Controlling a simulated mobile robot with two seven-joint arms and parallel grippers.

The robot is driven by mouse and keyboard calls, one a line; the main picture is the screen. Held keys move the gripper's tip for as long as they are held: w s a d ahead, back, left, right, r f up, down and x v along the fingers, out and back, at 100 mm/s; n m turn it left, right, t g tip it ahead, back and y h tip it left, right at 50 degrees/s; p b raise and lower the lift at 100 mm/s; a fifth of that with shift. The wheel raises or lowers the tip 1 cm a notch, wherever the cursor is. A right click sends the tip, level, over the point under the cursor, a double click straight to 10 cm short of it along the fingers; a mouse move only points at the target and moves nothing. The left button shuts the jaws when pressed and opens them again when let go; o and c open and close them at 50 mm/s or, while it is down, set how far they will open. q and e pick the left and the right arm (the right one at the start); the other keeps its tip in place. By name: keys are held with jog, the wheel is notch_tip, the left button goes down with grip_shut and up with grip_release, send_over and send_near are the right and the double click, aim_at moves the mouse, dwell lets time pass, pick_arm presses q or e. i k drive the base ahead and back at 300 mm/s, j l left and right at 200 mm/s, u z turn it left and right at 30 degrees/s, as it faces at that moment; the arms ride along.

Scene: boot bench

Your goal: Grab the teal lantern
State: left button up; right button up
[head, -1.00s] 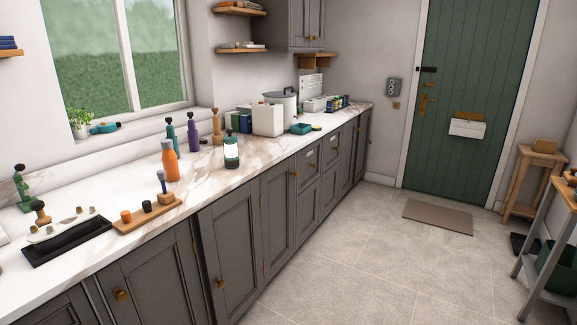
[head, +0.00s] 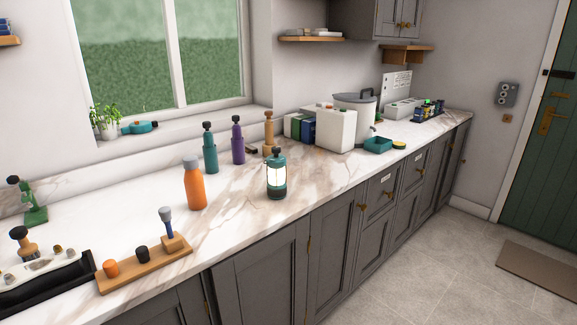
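The teal lantern (head: 276,176) stands upright on the marble counter (head: 240,215), near its front edge. It has a teal top with a dark knob, a bright glowing middle and a dark teal base. An orange bottle (head: 195,186) stands to its left, apart from it. Nothing touches the lantern. Neither of my grippers shows in the head view.
Teal (head: 210,152) and purple (head: 238,144) bottles stand behind the lantern. A wooden tray (head: 145,268) with small items lies front left. A white box (head: 336,131) and a teal dish (head: 377,145) stand further right.

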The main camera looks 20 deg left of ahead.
aim_at(276, 186)
jog(key=i, duration=1.2)
jog(key=u, duration=0.4)
